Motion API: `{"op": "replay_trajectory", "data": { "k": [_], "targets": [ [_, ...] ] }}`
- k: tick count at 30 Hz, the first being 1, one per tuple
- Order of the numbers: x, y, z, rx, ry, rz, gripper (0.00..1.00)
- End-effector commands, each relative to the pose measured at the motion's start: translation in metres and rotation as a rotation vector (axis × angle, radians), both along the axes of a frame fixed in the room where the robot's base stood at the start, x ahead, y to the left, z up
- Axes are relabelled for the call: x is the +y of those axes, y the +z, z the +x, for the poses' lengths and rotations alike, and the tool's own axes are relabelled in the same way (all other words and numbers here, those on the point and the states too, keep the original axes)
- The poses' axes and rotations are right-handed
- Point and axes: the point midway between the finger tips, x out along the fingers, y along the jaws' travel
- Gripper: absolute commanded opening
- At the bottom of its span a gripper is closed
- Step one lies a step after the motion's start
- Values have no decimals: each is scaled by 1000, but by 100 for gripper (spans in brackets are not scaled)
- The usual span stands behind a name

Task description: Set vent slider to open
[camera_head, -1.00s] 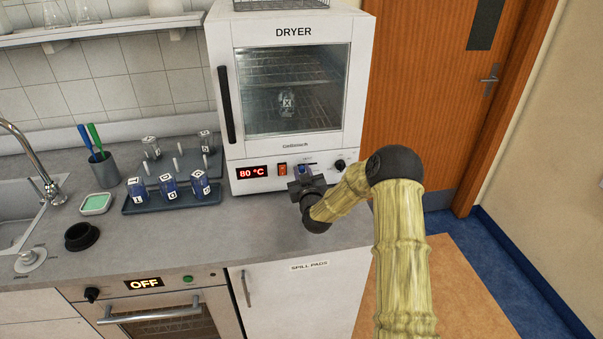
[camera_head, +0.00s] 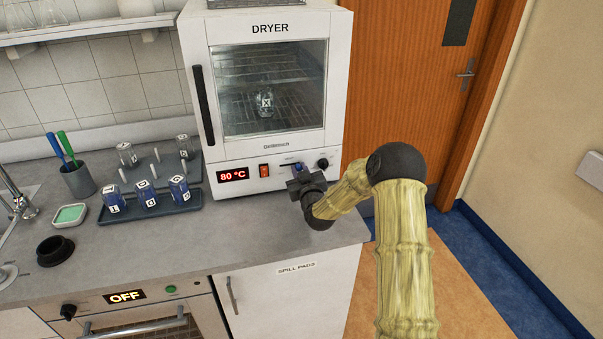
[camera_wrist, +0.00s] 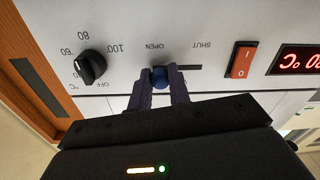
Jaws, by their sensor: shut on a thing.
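The vent slider is a small blue knob (camera_wrist: 160,77) in a dark horizontal slot on the dryer's front panel. In the wrist view, which shows the panel upside down, the knob is at the OPEN end, and the bare slot runs toward SHUT. My gripper (camera_wrist: 161,88) is shut on the knob, one finger on each side. In the head view my gripper (camera_head: 301,179) is at the panel below the dryer door and partly hides the slider (camera_head: 298,167).
A black temperature dial (camera_wrist: 91,67) is beside the OPEN end. A red rocker switch (camera_wrist: 241,60) and an 80 °C display (camera_wrist: 298,61) are past the SHUT end. A rack of labelled bottles (camera_head: 118,215) stands left of the dryer (camera_head: 334,95).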

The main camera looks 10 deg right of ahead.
Motion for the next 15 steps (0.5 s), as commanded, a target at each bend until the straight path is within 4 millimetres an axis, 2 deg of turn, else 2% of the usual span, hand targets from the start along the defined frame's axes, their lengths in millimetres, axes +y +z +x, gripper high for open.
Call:
{"op": "replay_trajectory", "data": {
  "k": [6,7,9,10,15],
  "targets": [
    [-5,0,0,0,-8,-2,0],
    [-6,0,0,0,-9,-2,23],
    [-6,0,0,0,-10,-2,36],
    [-6,0,0,0,-9,-2,41],
    [-5,0,0,0,-7,-1,41]
  ]
}}
